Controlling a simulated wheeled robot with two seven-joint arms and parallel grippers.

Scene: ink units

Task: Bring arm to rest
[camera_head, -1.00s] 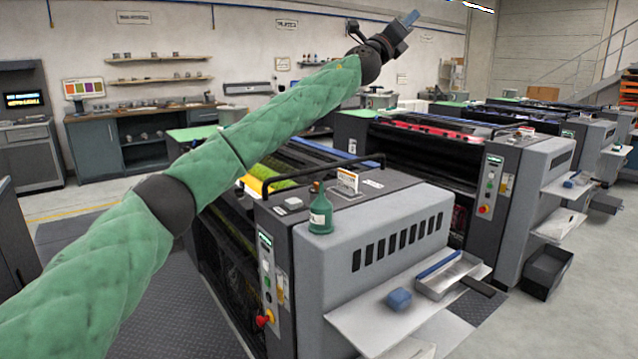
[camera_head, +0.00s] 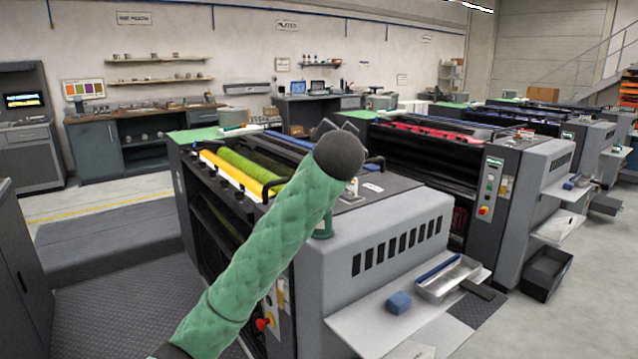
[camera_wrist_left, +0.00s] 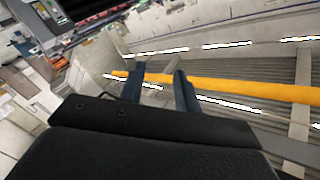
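My left arm, in a green padded sleeve with a black wrist joint (camera_head: 339,155), rises from the bottom of the head view, in front of the nearest press. The left gripper is mostly hidden behind this joint in the head view. That view looks up toward ceiling beams and a yellow pipe. My right arm and gripper are not in view.
The nearest press (camera_head: 390,240) stands behind my left arm. A green bottle (camera_head: 323,228) on it is mostly hidden by the arm. Open floor (camera_head: 110,310) lies left of the press.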

